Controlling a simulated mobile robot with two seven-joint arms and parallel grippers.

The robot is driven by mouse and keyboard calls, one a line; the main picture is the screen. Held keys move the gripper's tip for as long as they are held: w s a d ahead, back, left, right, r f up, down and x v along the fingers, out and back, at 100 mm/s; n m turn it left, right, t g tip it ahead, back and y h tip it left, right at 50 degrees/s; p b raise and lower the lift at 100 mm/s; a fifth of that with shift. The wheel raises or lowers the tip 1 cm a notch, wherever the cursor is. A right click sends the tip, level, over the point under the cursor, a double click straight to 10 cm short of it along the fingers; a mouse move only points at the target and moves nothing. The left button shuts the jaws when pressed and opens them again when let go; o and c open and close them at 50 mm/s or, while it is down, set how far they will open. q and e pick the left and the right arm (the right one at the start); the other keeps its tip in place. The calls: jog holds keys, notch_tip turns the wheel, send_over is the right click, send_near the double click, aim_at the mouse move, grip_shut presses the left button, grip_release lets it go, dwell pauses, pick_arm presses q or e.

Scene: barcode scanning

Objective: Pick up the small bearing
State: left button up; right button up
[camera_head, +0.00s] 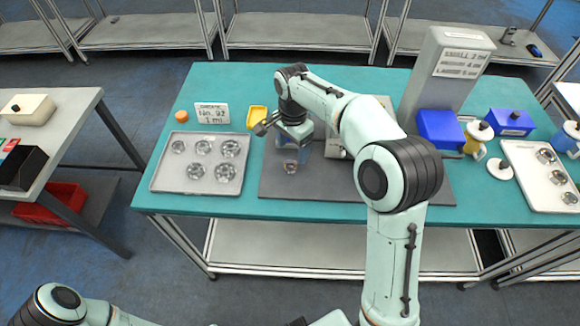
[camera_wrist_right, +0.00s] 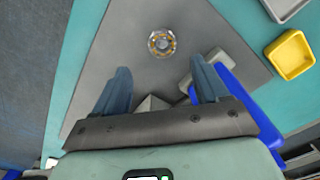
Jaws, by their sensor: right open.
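A small bearing (camera_head: 290,167), a metallic ring, lies on the dark grey mat (camera_head: 330,184) on the teal table. It also shows in the right wrist view (camera_wrist_right: 162,43), flat on the mat, with yellowish marks around its ring. My right gripper (camera_head: 294,156) is above the mat, close behind the bearing in the head view. In the right wrist view its two blue fingers (camera_wrist_right: 161,74) are spread wide with nothing between them. The bearing appears beyond the fingertips, roughly centred between them and apart from them. My left gripper is out of view; only part of its arm shows.
A silver tray (camera_head: 158,184) with several bearings lies left of the mat. A grey machine (camera_head: 440,80), blue boxes (camera_head: 440,128) and a white tray (camera_head: 522,172) are at right.

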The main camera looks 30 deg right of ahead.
aim_at(291, 166)
jog(key=shift+w+f, duration=0.2)
jog(key=shift+f, duration=1)
jog(key=f, duration=0.4)
jog(key=shift+a+f, duration=0.2)
jog(key=shift+f, duration=0.05)
jog(key=c, duration=1.2)
